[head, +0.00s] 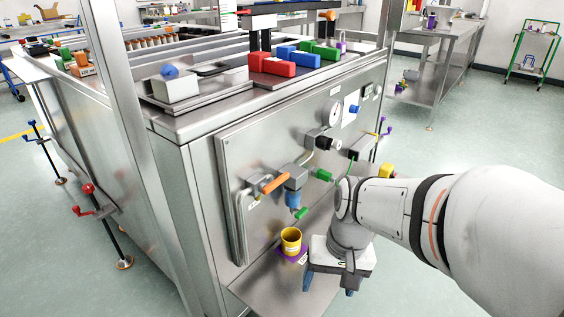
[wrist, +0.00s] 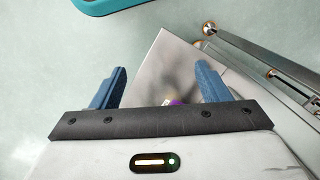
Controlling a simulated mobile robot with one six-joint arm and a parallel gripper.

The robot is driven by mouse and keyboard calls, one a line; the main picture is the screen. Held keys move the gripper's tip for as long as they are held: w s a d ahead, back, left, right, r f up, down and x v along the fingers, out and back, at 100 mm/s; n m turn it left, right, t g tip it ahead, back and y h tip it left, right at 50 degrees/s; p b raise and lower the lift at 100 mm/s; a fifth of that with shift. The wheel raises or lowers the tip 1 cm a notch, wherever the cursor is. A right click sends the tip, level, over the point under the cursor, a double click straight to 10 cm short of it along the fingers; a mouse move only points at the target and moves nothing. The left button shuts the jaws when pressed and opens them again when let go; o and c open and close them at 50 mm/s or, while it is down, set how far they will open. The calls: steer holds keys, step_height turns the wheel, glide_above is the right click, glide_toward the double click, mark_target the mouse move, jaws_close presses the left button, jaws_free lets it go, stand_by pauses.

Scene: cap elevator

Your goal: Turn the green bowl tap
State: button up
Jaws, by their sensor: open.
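The green bowl tap (head: 301,214) is a small green lever under the blue bowl (head: 293,199) on the steel front panel in the head view. A second green part (head: 324,175) sits higher, to the right of the grey block above the bowl. My gripper (head: 329,288) is below and to the right of the tap, apart from it, pointing down over the low steel shelf. In the wrist view my gripper (wrist: 162,82) shows two blue fingers spread wide with nothing between them. The tap does not show in the wrist view.
A yellow cup (head: 291,243) stands on a purple pad (head: 286,256) on the shelf (head: 262,290), just left of my gripper. An orange handle (head: 274,184), a gauge (head: 333,113) and a grey bar handle (head: 241,225) stick out of the panel.

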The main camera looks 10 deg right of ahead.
steer(key=w+a+f+m+g+y, duration=0.2)
steer(key=w+a+f+m+y, duration=0.2)
steer(key=m+y, duration=0.2)
steer(key=m+t+y+b, duration=0.3)
steer(key=m+t+y, duration=0.2)
steer(key=m+t, duration=1.2)
glide_toward(304, 214)
steer(key=w+m+g, duration=0.2)
steer(key=x, duration=0.2)
steer(key=b+x, duration=0.1)
steer(key=x, duration=0.1)
steer(key=r+x, duration=0.1)
steer(key=x, duration=0.1)
steer(key=shift+s+a+b, duration=0.1)
steer(key=shift+a+b, duration=0.2)
steer(key=shift+b, duration=0.05)
steer(key=shift+x, duration=0.8)
steer(key=shift+c, duration=0.3)
